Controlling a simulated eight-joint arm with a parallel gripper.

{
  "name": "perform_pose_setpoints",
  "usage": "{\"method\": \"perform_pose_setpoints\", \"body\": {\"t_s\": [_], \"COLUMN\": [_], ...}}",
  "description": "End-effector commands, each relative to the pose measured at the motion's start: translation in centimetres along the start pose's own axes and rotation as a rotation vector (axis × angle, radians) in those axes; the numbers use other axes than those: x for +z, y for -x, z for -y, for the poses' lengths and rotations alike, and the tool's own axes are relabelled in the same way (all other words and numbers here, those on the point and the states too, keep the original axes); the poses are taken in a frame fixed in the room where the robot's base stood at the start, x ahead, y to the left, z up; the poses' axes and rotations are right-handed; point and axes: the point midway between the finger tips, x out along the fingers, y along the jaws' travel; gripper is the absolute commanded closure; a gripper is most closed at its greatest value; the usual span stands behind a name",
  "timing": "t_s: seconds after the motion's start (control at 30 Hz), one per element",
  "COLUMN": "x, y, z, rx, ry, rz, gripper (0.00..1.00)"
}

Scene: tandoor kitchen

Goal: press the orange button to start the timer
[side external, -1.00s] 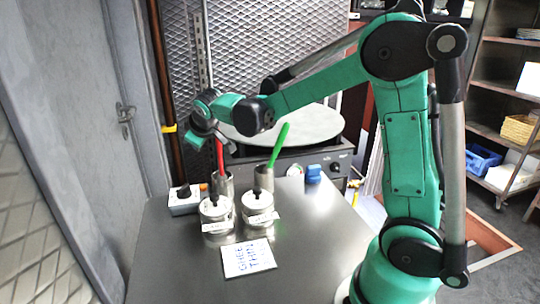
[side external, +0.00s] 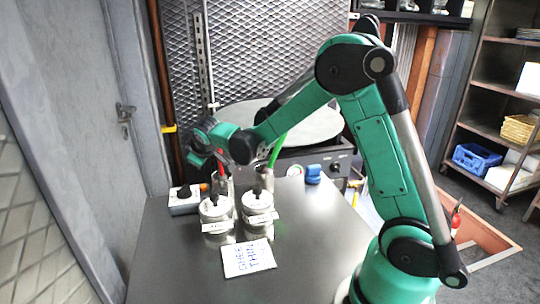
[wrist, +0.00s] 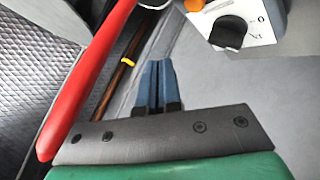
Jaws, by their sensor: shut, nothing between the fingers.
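The timer box (side external: 184,204) is pale with a black knob and sits at the left back edge of the table. In the wrist view the box (wrist: 262,24) is at the top right. Its orange button (wrist: 194,5) is cut by the top edge there. My gripper (wrist: 158,64) has blue fingers closed together with nothing between them, and they appear below and left of the button in that view. In the side view my gripper (side external: 196,160) is above the box, apart from it; its fingertips are hard to make out.
A red handle (wrist: 85,85) passes close on the left in the wrist view. A green handle (side external: 277,150) stands in a metal pot behind two lidded jars (side external: 216,211) (side external: 258,203). A lettered card (side external: 248,258) lies in front. The table's right front is clear.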

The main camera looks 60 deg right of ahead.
Motion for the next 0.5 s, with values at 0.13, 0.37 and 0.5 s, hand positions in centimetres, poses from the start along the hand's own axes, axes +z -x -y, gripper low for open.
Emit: {"method": "perform_pose_setpoints", "body": {"t_s": [0.13,0.37,0.5], "x": [1.1,2.1,2.3], "y": [-1.4,-2.9,-3.1], "z": [1.1,2.1,2.3], "rx": [0.0,0.0,0.0], "ry": [0.0,0.0,0.0], "rz": [0.0,0.0,0.0], "gripper": [1.0,1.0,1.0]}}
